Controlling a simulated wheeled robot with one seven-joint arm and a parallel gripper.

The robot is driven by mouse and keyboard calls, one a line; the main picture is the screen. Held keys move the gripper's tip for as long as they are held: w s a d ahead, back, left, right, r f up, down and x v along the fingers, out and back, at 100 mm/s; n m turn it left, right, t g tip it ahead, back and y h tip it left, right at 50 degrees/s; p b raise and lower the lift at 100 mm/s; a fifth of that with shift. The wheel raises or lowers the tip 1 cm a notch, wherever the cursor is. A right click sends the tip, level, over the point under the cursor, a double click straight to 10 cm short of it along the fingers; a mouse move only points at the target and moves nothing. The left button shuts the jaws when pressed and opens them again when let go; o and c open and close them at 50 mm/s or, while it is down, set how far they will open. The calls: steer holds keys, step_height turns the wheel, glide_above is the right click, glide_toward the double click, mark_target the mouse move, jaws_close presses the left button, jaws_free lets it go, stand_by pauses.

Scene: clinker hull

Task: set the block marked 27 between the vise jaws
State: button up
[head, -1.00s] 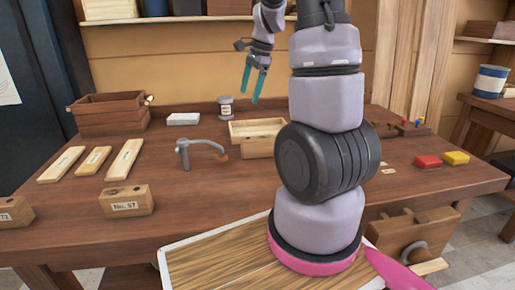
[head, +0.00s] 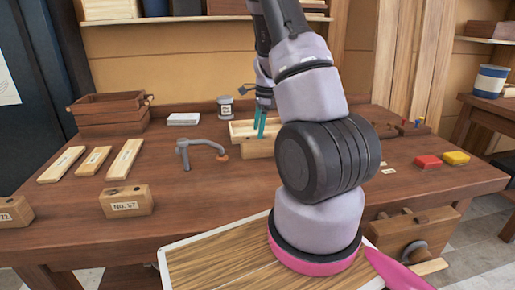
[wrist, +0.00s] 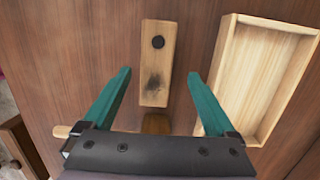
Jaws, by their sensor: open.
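A pale wooden block (wrist: 156,65) with a dark round spot and a smudge lies below my gripper in the wrist view. In the head view it shows in front of the open tray (head: 258,148), partly behind my arm. No number is readable on it. My gripper (head: 260,135) is open and empty; its teal fingers (wrist: 160,85) are spread on either side of the block's near end, apart from it. No label 27 is readable; one front block (head: 125,202) reads No. 57, another (head: 14,212) seems to read 72.
A shallow wooden tray (wrist: 262,78) lies right beside the block in the wrist view. A grey clamp-like tool (head: 184,155), labelled planks (head: 93,161), a crate (head: 110,117) and red (head: 428,162) and yellow (head: 456,158) blocks stand on the bench.

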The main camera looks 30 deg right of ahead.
mark_target(257, 147)
steer(key=f, duration=0.4)
steer(key=shift+s+a+f, duration=0.2)
steer(key=shift+a+f, duration=0.1)
steer(key=shift+a, duration=0.1)
jaws_close()
